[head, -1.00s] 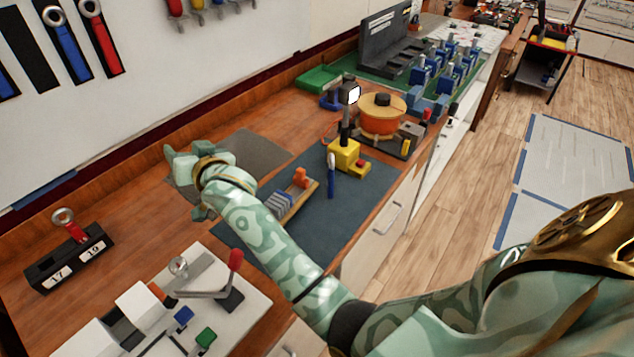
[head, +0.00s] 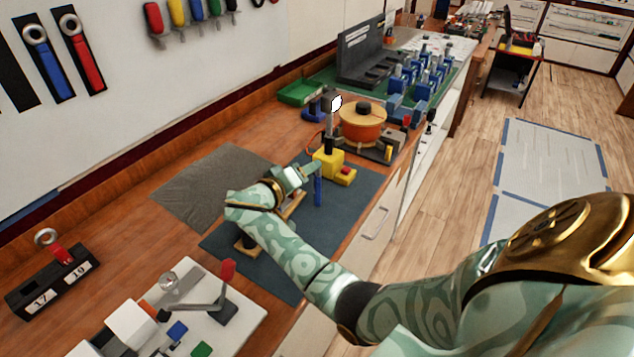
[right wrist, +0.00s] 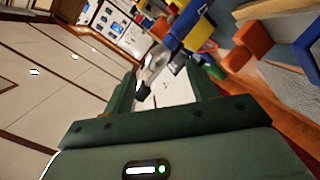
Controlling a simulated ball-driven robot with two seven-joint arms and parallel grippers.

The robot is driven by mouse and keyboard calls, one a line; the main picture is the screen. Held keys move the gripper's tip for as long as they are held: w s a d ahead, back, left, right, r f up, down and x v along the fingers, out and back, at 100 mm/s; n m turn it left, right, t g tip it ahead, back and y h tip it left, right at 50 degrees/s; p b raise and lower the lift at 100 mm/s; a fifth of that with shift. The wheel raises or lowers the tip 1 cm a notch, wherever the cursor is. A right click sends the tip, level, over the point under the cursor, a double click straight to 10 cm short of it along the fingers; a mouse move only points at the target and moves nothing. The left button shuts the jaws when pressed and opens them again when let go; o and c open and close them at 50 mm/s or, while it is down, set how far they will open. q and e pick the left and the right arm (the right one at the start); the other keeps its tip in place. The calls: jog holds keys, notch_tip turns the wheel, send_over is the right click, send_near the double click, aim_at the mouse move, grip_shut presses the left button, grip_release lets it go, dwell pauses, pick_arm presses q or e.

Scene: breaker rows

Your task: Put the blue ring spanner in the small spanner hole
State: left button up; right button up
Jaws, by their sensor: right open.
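A blue-handled tool with a grey metal end, seemingly the blue ring spanner (head: 318,190), is beside the yellow block on the dark mat. In the right wrist view its blue part (right wrist: 185,30) and grey end lie in line with the jaw gap. I cannot tell whether it touches a finger. My right gripper (head: 308,170) is open, close to the tool and the yellow block; its fingers (right wrist: 162,88) show apart in the wrist view. The black spanner holder (head: 48,285), labelled 17 and 19, stands at lower left. A red ring spanner (head: 62,252) stands toward its 19 side. My left gripper is out of view.
The yellow block (head: 328,162) carries a post. An orange drum (head: 362,122) stands behind it. A white panel with a red lever (head: 228,270) is in front. The wooden bench near the grey mat (head: 215,180) is clear.

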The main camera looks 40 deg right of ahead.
aim_at(318, 184)
jog(key=b+x, duration=0.2)
jog(key=x, duration=0.5)
jog(key=shift+c, duration=1.2)
grip_shut()
